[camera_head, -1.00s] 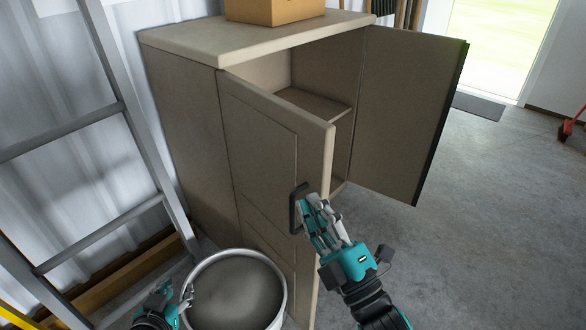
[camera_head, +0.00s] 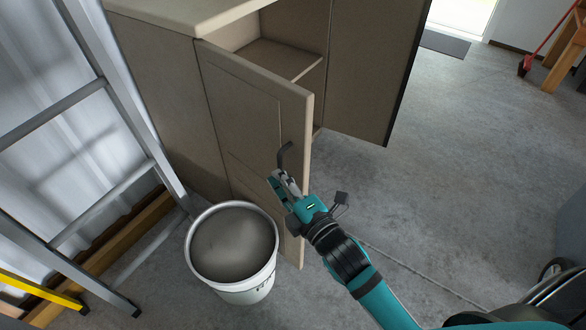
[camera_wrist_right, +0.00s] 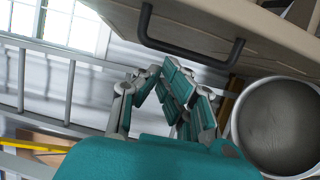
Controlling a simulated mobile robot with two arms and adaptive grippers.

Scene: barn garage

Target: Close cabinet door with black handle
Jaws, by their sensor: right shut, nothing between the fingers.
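The beige cabinet (camera_head: 170,110) stands against the wall with both doors open. Its near door (camera_head: 245,110) carries a black handle (camera_head: 284,155) close to the door's free edge. The far door (camera_head: 370,75) stands wide open at the right. My right gripper (camera_head: 279,178) is shut and empty, just below the handle in the head view. In the wrist view the handle (camera_wrist_right: 190,45) lies beyond the fingers (camera_wrist_right: 165,75), and none of it is between them. I cannot tell whether the fingers touch the door. My left gripper is not in view.
A white bucket (camera_head: 232,245) with grey contents stands on the floor close to the near door. A metal ladder (camera_head: 130,130) leans at the left. Open concrete floor (camera_head: 460,160) lies to the right, with a red broom (camera_head: 526,66) farther back.

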